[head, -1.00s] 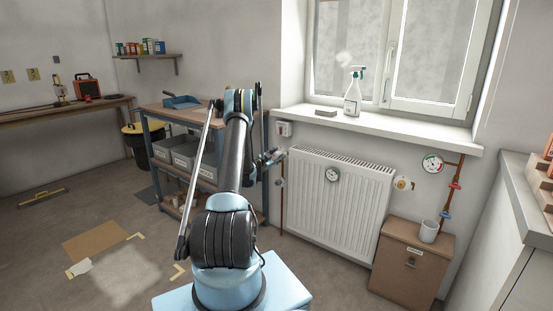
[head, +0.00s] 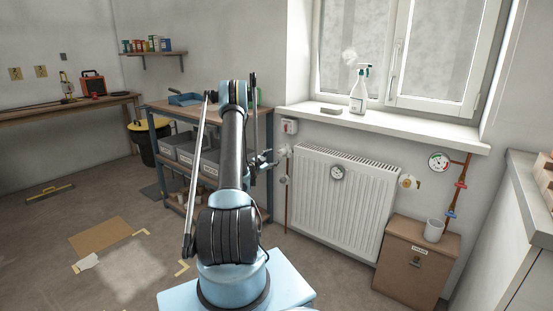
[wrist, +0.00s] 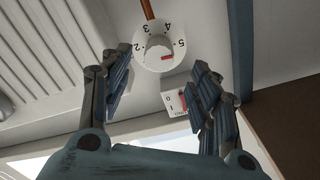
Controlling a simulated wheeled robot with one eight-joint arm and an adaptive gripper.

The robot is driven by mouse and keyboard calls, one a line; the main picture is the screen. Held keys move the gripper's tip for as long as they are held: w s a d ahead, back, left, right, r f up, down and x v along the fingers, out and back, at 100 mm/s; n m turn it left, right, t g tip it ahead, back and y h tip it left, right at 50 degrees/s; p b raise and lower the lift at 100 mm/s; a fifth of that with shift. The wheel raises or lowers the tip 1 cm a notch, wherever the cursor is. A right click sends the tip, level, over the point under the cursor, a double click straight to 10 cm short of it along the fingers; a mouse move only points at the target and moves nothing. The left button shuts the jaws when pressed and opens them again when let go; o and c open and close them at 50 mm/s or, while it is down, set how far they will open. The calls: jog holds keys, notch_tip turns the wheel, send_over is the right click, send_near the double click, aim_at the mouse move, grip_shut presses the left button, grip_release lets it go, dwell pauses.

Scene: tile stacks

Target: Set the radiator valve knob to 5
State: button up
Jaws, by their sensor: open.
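The radiator valve knob (wrist: 158,50) is a white dial with the digits 2 to 5 visible around its rim, a raised grey grip and a red mark. In the wrist view the red mark sits at the grip's lower right, on the side of the 5 but a little below that digit. In the head view the knob (head: 284,151) is at the radiator's upper left corner. My gripper (wrist: 172,84) is open and empty, its fingers on either side of the knob's image. In the head view my gripper (head: 264,160) is left of the knob, apparently apart from it.
A small switch box (wrist: 175,99) marked 0 and 1 is close to the knob; it also shows above it in the head view (head: 289,126). The white radiator (head: 342,205) stands under the windowsill (head: 400,129). A shelf unit (head: 268,190) is just left of my gripper.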

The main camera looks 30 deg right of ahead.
jog(key=shift+v, duration=1.15)
jog(key=s+a+r+n+g+y, duration=0.1)
jog(key=s+a+r, duration=0.1)
jog(key=a+r, duration=0.3)
jog(key=s+a+r+n+y, duration=0.1)
jog(key=a+r+n+y, duration=0.15)
jog(key=r, duration=0.55)
jog(key=s+a+r+n+g+y, duration=0.1)
jog(key=s+a+r+n+y, duration=0.15)
jog(key=s+a, duration=0.4)
jog(key=s+a+r+n+y, duration=0.1)
jog(key=s+a+r, duration=0.35)
jog(key=a, duration=0.25)
jog(key=s+a+f+n+g+y, duration=0.1)
jog(key=s+a+f+n+y, duration=0.1)
jog(key=s+a, duration=0.7)
jog(key=s+a+f+n+g+y, duration=0.1)
jog(key=s+a+f+n+y, duration=0.2)
jog(key=s, duration=1.2)
jog(key=s+a+f+n+y, duration=0.3)
jog(key=s+a+n, duration=0.5)
jog(key=s+a, duration=0.4)
jog(key=a+y, duration=0.1)
jog(key=a, duration=0.2)
jog(key=shift+s+a+f+g+y, duration=0.2)
jog(key=shift+s+a+g+y, duration=0.1)
jog(key=shift+g, duration=0.1)
